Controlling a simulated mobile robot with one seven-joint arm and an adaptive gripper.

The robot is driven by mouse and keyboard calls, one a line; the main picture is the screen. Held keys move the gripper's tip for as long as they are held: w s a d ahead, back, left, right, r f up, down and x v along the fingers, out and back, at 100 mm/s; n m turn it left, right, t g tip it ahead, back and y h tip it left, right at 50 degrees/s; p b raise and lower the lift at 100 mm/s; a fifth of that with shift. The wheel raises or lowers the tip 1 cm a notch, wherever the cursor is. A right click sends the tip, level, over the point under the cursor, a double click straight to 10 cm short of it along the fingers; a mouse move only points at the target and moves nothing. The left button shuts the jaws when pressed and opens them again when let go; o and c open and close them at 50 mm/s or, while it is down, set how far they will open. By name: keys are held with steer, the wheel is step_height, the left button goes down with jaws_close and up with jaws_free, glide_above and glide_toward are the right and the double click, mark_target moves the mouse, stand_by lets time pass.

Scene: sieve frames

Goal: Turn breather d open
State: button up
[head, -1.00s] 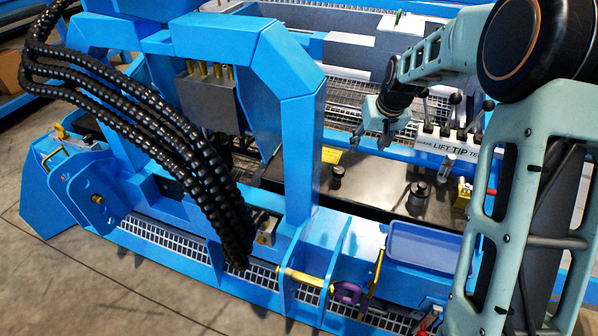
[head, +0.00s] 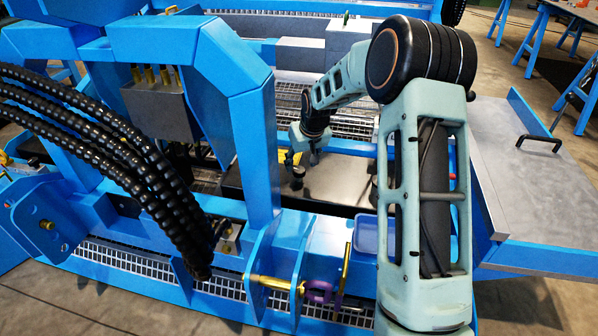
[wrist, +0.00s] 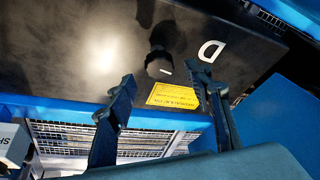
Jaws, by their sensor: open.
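Breather d is a black round cap (wrist: 158,66) on the dark tank top, with a small white mark on it and a white letter D (wrist: 211,51) to its right. My gripper (wrist: 160,82) is open and empty. In the wrist view the cap shows between and slightly past its two fingertips; contact cannot be told. In the head view my gripper (head: 302,161) hangs over the tank top, with a dark knob (head: 297,180) just below it, which appears to be the same breather.
A yellow label (wrist: 174,97) lies on the tank beside the cap. Blue frame arches (head: 252,150) and black hoses (head: 150,170) stand to the left. A blue tray (head: 368,233) sits in front, partly behind my arm. A grey-topped bench (head: 520,180) is at right.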

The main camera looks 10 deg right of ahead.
mark_target(299, 170)
steer(key=shift+b+x, duration=0.4)
steer(key=shift+x, duration=1.35)
steer(key=c, duration=1.2)
steer(key=shift+o, duration=0.2)
